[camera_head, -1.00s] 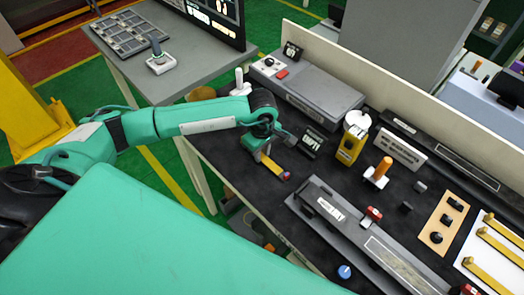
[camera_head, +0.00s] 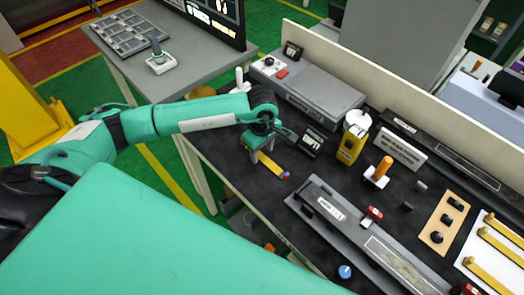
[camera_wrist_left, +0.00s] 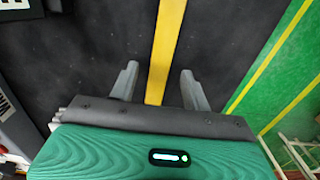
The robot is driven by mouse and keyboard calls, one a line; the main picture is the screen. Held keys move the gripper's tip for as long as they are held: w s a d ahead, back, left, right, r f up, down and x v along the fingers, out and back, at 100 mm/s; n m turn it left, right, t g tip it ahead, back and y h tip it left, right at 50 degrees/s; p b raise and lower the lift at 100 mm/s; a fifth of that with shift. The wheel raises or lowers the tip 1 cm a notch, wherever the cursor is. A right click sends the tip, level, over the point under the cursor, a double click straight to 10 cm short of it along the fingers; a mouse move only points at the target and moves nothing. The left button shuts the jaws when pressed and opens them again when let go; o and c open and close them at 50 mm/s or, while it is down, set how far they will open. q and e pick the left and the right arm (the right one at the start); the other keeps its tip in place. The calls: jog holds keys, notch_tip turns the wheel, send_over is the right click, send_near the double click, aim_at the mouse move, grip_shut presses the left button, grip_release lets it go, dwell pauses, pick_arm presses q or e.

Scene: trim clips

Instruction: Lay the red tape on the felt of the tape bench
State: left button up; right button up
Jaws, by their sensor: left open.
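My left gripper (camera_head: 262,156) is over the near left part of the dark bench top (camera_head: 235,160). In the left wrist view the gripper's two fingers (camera_wrist_left: 158,78) are apart, with a yellow strip (camera_wrist_left: 168,42) running between them. The strip also shows in the head view (camera_head: 270,165), lying on the bench with a small blue and red end. I cannot tell whether the fingers touch it. A small red piece (camera_head: 375,212) sits by the grey fixture (camera_head: 340,217). I cannot tell which thing is the red tape. My right gripper is out of view.
A yellow dispenser-like device (camera_head: 350,146), an orange-handled tool (camera_head: 383,168) and a wooden board with black knobs (camera_head: 437,235) stand to the right. A grey box (camera_head: 310,95) is behind the gripper. A white panel with yellow bars (camera_head: 472,250) is at far right.

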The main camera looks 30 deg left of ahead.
pick_arm(q)
notch_tip(320, 180, up, 13)
jog(key=b, duration=0.3)
jog(key=shift+s+f, duration=0.1)
dwell(0.4)
